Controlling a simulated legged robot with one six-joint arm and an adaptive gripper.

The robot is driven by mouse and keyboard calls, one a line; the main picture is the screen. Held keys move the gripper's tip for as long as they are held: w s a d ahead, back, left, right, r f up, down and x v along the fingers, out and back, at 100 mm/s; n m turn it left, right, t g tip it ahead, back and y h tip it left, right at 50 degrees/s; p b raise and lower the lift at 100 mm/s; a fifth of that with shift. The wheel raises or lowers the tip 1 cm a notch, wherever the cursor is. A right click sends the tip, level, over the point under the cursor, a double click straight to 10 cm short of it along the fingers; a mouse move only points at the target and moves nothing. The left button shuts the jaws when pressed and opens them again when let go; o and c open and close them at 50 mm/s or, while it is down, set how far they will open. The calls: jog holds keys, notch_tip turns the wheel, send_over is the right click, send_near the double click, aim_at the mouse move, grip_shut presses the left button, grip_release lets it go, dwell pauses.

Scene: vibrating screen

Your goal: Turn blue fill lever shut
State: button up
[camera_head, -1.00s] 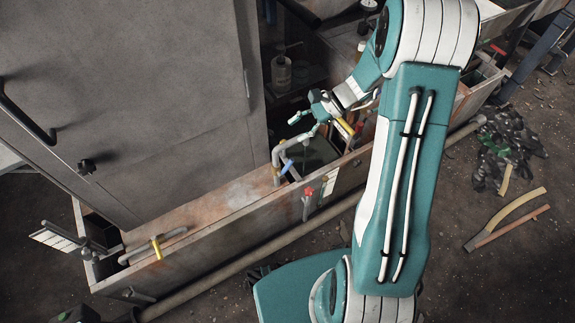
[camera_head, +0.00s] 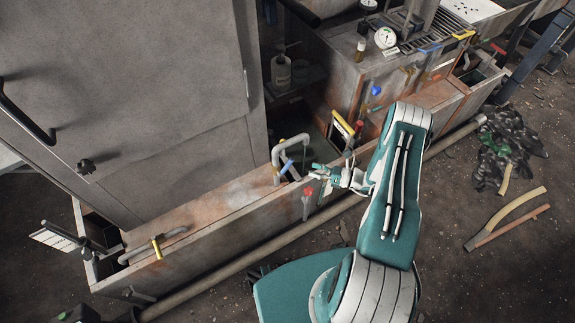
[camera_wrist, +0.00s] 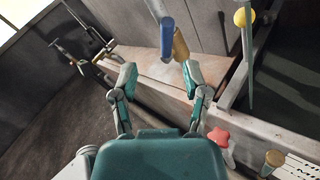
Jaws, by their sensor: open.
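The blue lever (camera_head: 287,167) sits on the grey bent pipe (camera_head: 291,142) at the tank's front edge in the head view. In the wrist view the blue lever (camera_wrist: 167,39) stands nearly upright near the top centre, beside a brass-coloured fitting (camera_wrist: 181,46). My gripper (camera_head: 313,173) is just right of the lever in the head view. In the wrist view my gripper (camera_wrist: 160,76) is open, with its fingers spread and nothing between them. The lever appears beyond the fingertips, roughly in line with the gap, and apart from them. The exact distance cannot be told.
A red handle (camera_head: 308,191) on an upright pipe is close below my gripper; it shows right of the fingers in the wrist view (camera_wrist: 218,137). A yellow lever (camera_head: 342,122) is behind. A grey cabinet (camera_head: 130,90) stands left.

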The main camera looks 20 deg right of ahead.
aim_at(287, 166)
jog(key=shift+m+t, duration=0.6)
jog(key=shift+m, duration=0.1)
jog(key=w+a, duration=0.2)
jog(key=w+a+f, duration=0.1)
jog(key=a, duration=0.2)
jog(key=w+a+f, duration=0.1)
jog(key=w+a, duration=0.1)
jog(key=a, duration=0.1)
jog(key=shift+w+a+f, duration=0.1)
jog(key=shift+w+a, duration=0.15)
jog(key=shift+w, duration=0.05)
